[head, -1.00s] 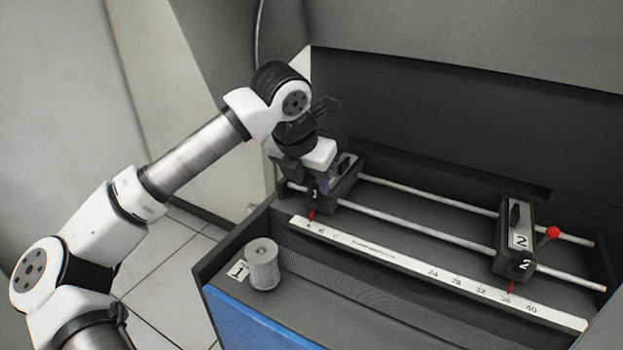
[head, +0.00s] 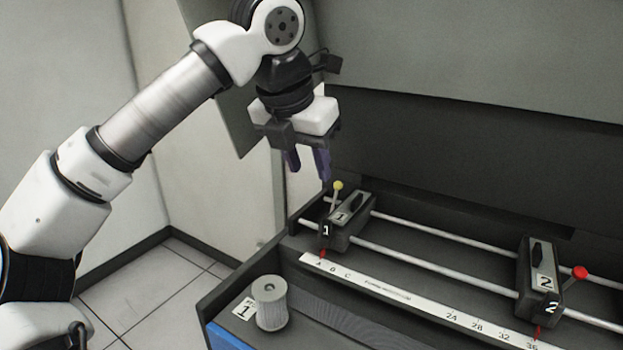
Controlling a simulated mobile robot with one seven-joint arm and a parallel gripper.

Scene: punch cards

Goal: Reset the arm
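My gripper (head: 308,172) hangs from my arm in the upper middle of the head view, fingers pointing down. Its two dark purple fingers are apart with nothing between them. It is above and slightly left of slider block 1 (head: 346,226), which sits at the left end of two metal rails. The yellow-tipped lever (head: 338,186) of block 1 stands up just below and right of the fingers. The fingers appear clear of the block.
Slider block 2 (head: 540,278) with a red-tipped lever (head: 579,273) sits to the right on the rails. A white scale (head: 390,288) runs in front. A grey ribbed cylinder (head: 270,305) stands at the front left by a "1" label. A dark back wall rises behind the rails.

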